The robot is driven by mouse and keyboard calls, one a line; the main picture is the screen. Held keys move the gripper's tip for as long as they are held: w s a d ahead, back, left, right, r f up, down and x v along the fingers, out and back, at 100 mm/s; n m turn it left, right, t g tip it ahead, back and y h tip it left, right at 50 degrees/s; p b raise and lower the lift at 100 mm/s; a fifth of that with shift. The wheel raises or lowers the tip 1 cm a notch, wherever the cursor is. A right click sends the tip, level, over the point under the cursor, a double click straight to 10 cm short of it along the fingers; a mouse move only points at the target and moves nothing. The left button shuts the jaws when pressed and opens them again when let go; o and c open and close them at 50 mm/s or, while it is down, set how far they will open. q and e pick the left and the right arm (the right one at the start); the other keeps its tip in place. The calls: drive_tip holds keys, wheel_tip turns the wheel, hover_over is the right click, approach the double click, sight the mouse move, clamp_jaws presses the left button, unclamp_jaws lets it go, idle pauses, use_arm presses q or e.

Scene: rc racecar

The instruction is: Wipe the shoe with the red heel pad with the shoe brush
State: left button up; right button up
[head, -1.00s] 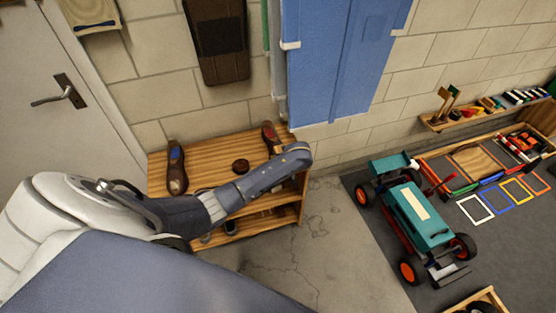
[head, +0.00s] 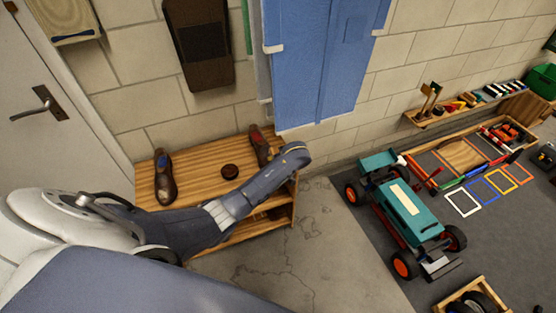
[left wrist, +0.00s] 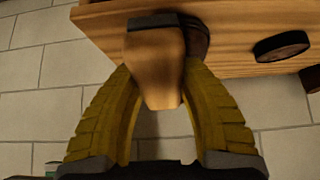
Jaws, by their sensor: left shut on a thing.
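The shoe with the red heel pad (head: 259,148) stands at the right end of the wooden bench top in the head view, partly hidden by my left arm. My left gripper (left wrist: 160,80) has its yellow fingers shut on the wooden shoe brush (left wrist: 156,62), dark bristles at the top. A dark shoe (left wrist: 199,33) shows just behind the brush in the left wrist view; I cannot tell if the bristles touch it. In the head view the gripper's fingers and brush cannot be made out. My right gripper is not in view.
A brown shoe with a blue pad (head: 164,180) stands at the left of the wooden bench (head: 203,165). A round dark tin (head: 230,171) lies between the shoes and also shows in the wrist view (left wrist: 282,46). A teal racecar (head: 410,210) stands on the floor at right.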

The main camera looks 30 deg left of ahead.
use_arm(q)
drive_tip(key=shift+s+a+f, duration=0.15)
drive_tip(key=shift+s+a, duration=0.5)
drive_tip(key=shift+s, duration=0.15)
drive_tip(key=shift+s+a+f, duration=0.15)
drive_tip(key=shift+s+a, duration=0.5)
drive_tip(key=shift+s, duration=0.15)
drive_tip(key=shift+c, duration=0.4)
drive_tip(key=shift+s+a+r, duration=0.1)
drive_tip(key=shift+s+a, duration=0.75)
drive_tip(key=shift+s, duration=0.15)
clamp_jaws()
drive_tip(key=shift+r, duration=0.1)
drive_tip(key=shift+d+r, duration=0.2)
drive_tip(key=shift+r, duration=0.3)
drive_tip(key=shift+d+r, duration=0.2)
drive_tip(key=shift+r, duration=0.25)
drive_tip(key=shift+s+d+r, duration=0.15)
drive_tip(key=shift+r, duration=0.5)
drive_tip(key=shift+s+d+r, duration=0.1)
drive_tip(key=shift+d+r, duration=0.05)
drive_tip(key=shift+r, duration=0.5)
drive_tip(key=shift+s+d+r, duration=0.15)
drive_tip(key=shift+r, duration=0.5)
drive_tip(key=shift+s+d+r, duration=0.15)
drive_tip(key=shift+d+r, duration=0.05)
drive_tip(key=shift+r, duration=0.55)
drive_tip(key=shift+s+d+r, duration=0.1)
drive_tip(key=shift+d+r, duration=0.05)
drive_tip(key=shift+r, duration=0.55)
